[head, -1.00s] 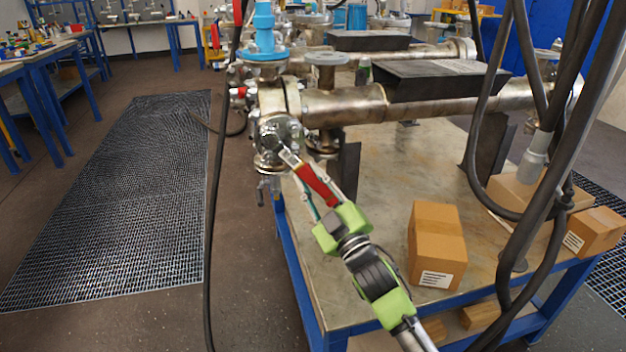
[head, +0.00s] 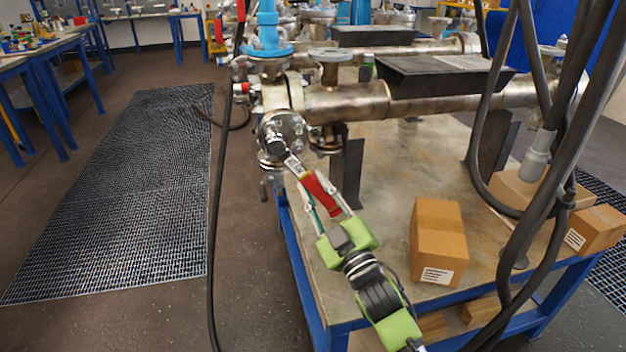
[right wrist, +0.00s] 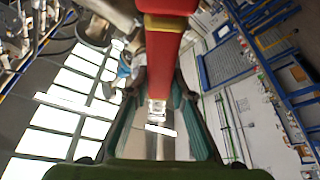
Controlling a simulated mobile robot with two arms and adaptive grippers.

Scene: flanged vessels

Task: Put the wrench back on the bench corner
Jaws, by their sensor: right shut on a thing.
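The wrench (head: 319,191) has a red handle and a bright metal head. My right gripper (head: 318,194) is shut on its handle and holds it above the bench's left edge. The wrench head points up and left and overlaps the lower edge of the round bolted flange (head: 284,127) in the head view; I cannot tell if they touch. In the right wrist view the red wrench (right wrist: 166,62) runs up between the green-grey fingers. The bench (head: 375,195) has a worn metal top and blue frame; its near left corner (head: 328,322) is bare. My left gripper is not seen.
A cardboard box (head: 437,240) stands on the bench right of my arm, with more boxes (head: 594,231) at the right edge. Thick black hoses (head: 540,190) hang at the right. Steel pipework (head: 345,102) fills the back. The bench top between arm and box is clear.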

